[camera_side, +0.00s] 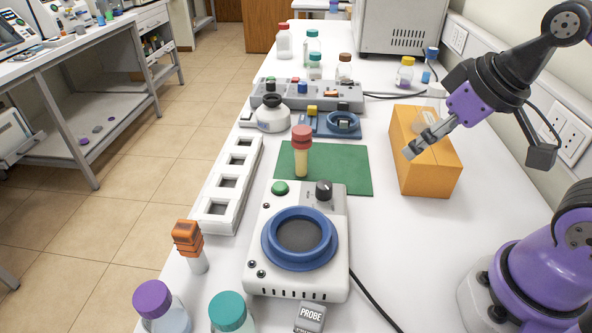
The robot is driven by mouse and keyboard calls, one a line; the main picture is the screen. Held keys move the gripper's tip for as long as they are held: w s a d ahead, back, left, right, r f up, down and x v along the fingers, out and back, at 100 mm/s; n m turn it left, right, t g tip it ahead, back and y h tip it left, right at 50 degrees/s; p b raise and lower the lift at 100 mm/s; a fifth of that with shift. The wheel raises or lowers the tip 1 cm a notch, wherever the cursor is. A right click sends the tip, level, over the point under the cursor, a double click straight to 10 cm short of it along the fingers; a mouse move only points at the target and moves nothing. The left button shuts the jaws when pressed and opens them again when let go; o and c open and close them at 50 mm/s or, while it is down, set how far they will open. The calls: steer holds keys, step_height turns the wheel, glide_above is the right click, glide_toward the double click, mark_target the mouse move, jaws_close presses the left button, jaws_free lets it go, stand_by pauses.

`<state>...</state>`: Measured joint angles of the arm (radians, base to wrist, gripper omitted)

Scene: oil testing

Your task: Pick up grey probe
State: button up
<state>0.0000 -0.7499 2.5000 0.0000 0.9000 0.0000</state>
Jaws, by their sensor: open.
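A small grey block with the word PROBE on it (310,316) is at the bottom edge of the side view, in front of the hotplate-like device, and is partly cut off by the frame. It appears to be the grey probe; its lower part is out of view. My gripper (413,150) is at the upper right, over or in front of the orange box (430,177), far from the grey block. It is open, and nothing shows between its fingers. I cannot tell its height above the box.
A white device with a blue ring (299,238) stands on the white table, its black cable running right. A vial with a red cap (301,150) stands on a green mat (345,175). Purple-capped (153,300) and teal-capped (230,312) jars and an orange-topped vial (187,238) stand front left.

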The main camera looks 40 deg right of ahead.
steer(key=w+a+n+g+y, duration=0.1)
steer(key=w+a+n+y, duration=0.1)
steer(key=a+n, duration=0.3)
steer(key=n+g+y, duration=0.2)
steer(key=n+g, duration=0.5)
steer(key=n, duration=1.2)
glide_toward(308, 332)
steer(key=w+f, duration=0.1)
steer(key=f, duration=0.1)
steer(key=shift+n, duration=0.3)
steer(key=x, duration=0.4)
steer(key=shift+f, duration=0.3)
steer(key=shift+s+d+x, duration=0.1)
steer(key=shift+s+x, duration=0.05)
steer(key=shift+x, duration=1.25)
steer(key=shift+s+d+x, duration=0.1)
steer(key=shift+s+x, duration=0.05)
steer(key=shift+x, duration=1.2)
jaws_close()
